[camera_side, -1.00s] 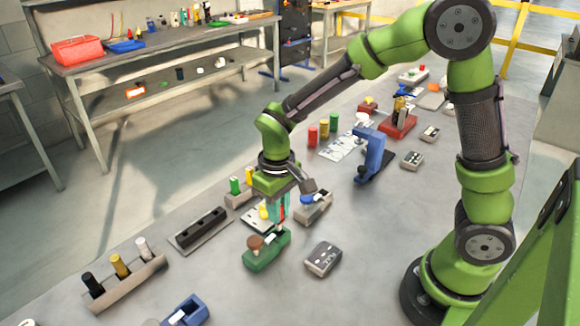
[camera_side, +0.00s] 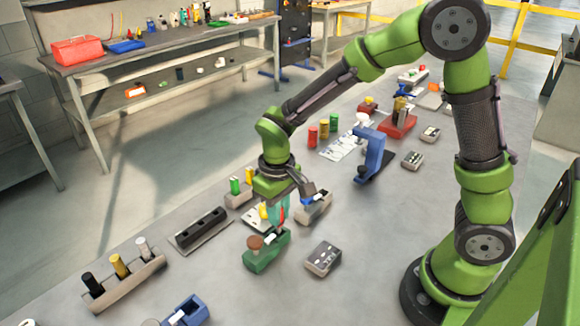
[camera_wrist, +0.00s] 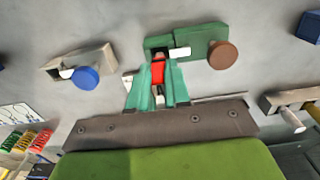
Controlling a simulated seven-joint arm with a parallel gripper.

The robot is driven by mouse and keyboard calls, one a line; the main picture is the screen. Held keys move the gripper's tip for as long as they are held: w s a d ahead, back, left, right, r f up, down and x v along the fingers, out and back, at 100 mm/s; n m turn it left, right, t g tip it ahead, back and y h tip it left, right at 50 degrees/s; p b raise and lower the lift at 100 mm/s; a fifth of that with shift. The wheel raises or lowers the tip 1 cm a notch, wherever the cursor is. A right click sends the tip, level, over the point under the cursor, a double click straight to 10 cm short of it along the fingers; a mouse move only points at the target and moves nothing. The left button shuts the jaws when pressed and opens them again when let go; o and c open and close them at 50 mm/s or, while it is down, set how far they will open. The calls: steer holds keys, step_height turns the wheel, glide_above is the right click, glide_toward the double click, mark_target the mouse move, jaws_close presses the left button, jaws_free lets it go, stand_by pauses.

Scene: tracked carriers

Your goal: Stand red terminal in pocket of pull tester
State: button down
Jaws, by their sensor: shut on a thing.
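My gripper (camera_side: 279,213) is shut on the red terminal (camera_wrist: 158,73), held between its teal fingers. The red terminal also shows in the side view (camera_side: 282,213), upright or nearly so. Just below is a green block with a brown knob and a white part, apparently the pull tester (camera_side: 264,256). In the wrist view the green block (camera_wrist: 200,32) lies just beyond the fingertips, and the terminal's end overlaps its near edge at the dark pocket. I cannot tell whether the terminal's lower end is inside the pocket or above it.
A grey fixture with a blue knob (camera_wrist: 85,78) stands close beside the fingers. A grey block with dark holes (camera_side: 323,258) and a dark slotted rail (camera_side: 202,229) are nearby. A blue stand (camera_side: 372,158) rises farther back. Bare table lies in front of the green block.

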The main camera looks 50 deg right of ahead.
steer(key=shift+f, duration=0.85)
stand_by(0.6)
steer(key=c, duration=1)
jaws_free()
steer(key=shift+o, duration=0.3)
steer(key=o, duration=0.4)
steer(key=shift+r, duration=3.5)
steer(key=shift+f, duration=0.1)
